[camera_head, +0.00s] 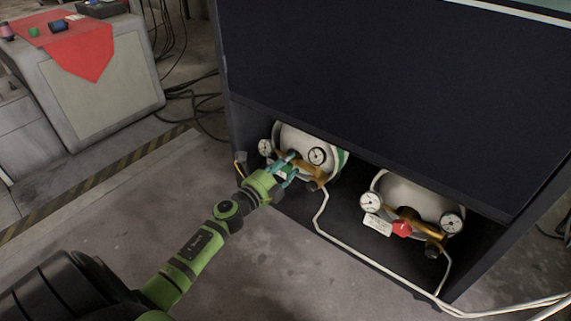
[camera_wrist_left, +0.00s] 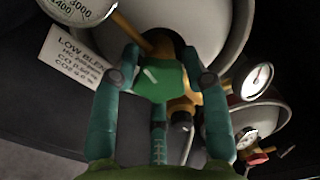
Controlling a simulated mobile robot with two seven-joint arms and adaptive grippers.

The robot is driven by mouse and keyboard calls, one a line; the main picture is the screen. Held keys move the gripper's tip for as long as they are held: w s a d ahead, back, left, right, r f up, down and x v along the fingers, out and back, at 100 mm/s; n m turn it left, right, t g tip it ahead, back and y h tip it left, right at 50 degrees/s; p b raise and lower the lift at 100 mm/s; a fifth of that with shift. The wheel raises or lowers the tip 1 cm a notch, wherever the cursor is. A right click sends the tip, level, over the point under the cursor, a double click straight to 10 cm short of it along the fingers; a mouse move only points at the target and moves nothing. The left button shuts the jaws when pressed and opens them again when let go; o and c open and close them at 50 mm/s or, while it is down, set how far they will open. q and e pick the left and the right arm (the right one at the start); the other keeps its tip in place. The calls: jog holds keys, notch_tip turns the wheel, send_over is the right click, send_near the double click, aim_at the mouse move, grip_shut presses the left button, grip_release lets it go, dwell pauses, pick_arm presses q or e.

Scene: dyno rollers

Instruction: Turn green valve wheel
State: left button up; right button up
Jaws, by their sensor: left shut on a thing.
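The green valve wheel (camera_wrist_left: 163,80) shows in the left wrist view between the fingers of my left gripper (camera_wrist_left: 160,75). It has a pale mark on its face and sits on brass fittings of a white gas cylinder (camera_wrist_left: 205,25). In the head view my left gripper (camera_head: 287,167) reaches into the low opening of a dark cabinet, at the left cylinder (camera_head: 294,138), and is closed on the wheel. The fingers mostly hide the wheel there. My right gripper is in neither view.
Gauges (camera_head: 318,155) flank the held wheel. A pale hose (camera_head: 319,213) runs along the cabinet's lower edge. A grey cabinet (camera_head: 110,75) with a red cloth stands at upper left. The floor in front is clear.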

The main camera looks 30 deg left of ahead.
pick_arm(q)
jog(key=shift+s+d+f, duration=0.1)
jog(key=shift+d+f, duration=0.1)
jog(key=shift+d, duration=0.2)
jog(key=o, duration=1.2)
jog(key=shift+c, duration=0.2)
jog(key=shift+a+r, duration=0.1)
jog(key=shift+a, duration=0.1)
jog(key=s, duration=0.7)
jog(key=shift+s+a, duration=0.2)
jog(key=shift+a, duration=0.05)
